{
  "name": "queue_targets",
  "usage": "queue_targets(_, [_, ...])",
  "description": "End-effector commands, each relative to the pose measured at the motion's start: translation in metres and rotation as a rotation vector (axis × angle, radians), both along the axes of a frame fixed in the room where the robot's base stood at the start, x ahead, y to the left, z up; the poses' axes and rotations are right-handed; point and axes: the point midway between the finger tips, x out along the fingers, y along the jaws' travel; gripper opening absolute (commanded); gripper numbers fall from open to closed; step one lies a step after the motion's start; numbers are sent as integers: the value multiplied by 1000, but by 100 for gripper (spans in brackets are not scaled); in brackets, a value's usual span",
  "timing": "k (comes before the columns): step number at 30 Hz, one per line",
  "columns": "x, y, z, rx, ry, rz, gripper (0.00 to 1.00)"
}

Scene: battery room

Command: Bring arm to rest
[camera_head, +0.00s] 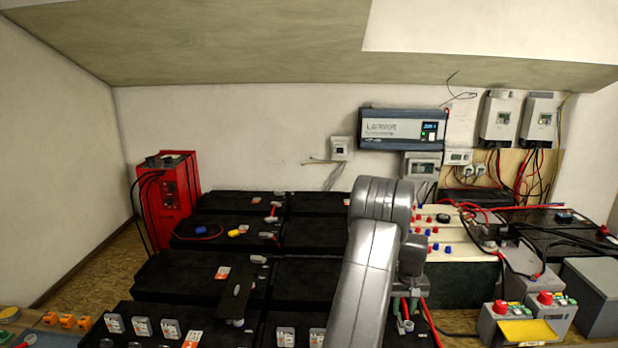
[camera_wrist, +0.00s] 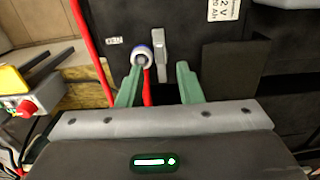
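My silver-grey arm (camera_head: 375,270) reaches down over the black batteries right of the middle in the head view. In the wrist view my gripper (camera_wrist: 158,70) has two green fingers with a clear gap between them. It holds nothing. A white ring with a blue part (camera_wrist: 142,56) is just beyond the left fingertip. A red cable (camera_wrist: 148,88) runs down from it between the fingers, apart from the right one. A grey upright bar (camera_wrist: 160,55) stands beside the ring on a black battery face. In the head view the arm hides part of the battery rows.
Black batteries (camera_head: 190,275) fill the middle and left. A red cabinet (camera_head: 168,205) stands at the back left. Grey boxes with red buttons (camera_head: 545,298) are at the right, with a yellow-topped one (camera_wrist: 10,80) at the wrist view's left. A wall inverter (camera_head: 400,128) hangs behind.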

Motion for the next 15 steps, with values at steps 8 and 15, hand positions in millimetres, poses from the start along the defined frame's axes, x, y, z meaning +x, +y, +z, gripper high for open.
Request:
queue_targets(8, [-1,0,-43,0,1,0,33])
queue_targets(15, [0,0,-49,0,0,18,33])
